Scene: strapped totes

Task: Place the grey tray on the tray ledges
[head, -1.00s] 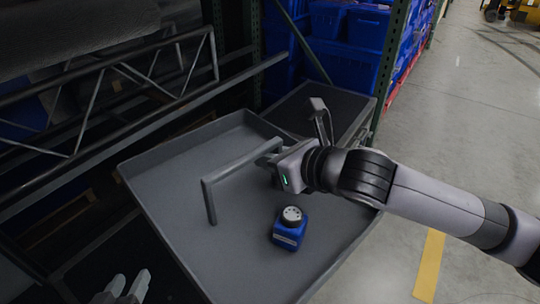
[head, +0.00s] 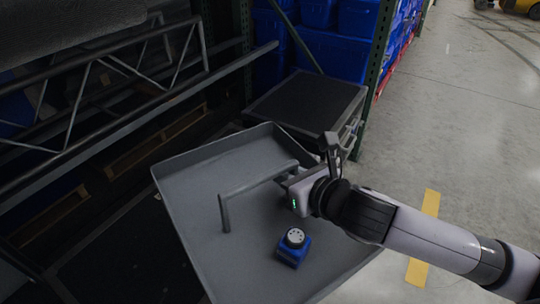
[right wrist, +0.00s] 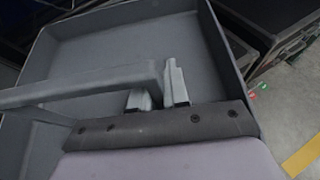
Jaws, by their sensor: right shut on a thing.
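The grey tray (head: 215,245) is a wide shallow tray with raised walls and a grey bar handle (head: 255,180) standing up from it. My right gripper (head: 286,174) is shut on the right end of this handle. The right wrist view shows its fingers (right wrist: 157,92) around the handle bar (right wrist: 75,86), with the tray floor (right wrist: 125,48) beyond. The tray looks slightly tilted in the head view. My left gripper is not in view. I cannot tell which parts are the tray ledges.
A dark-topped case (head: 305,102) stands beyond the tray, close to its far corner. Metal truss rails (head: 110,95) run along the left. Blue bins (head: 335,60) sit on a rack behind a green upright (head: 377,75). Open floor with a yellow stripe (head: 423,240) lies right.

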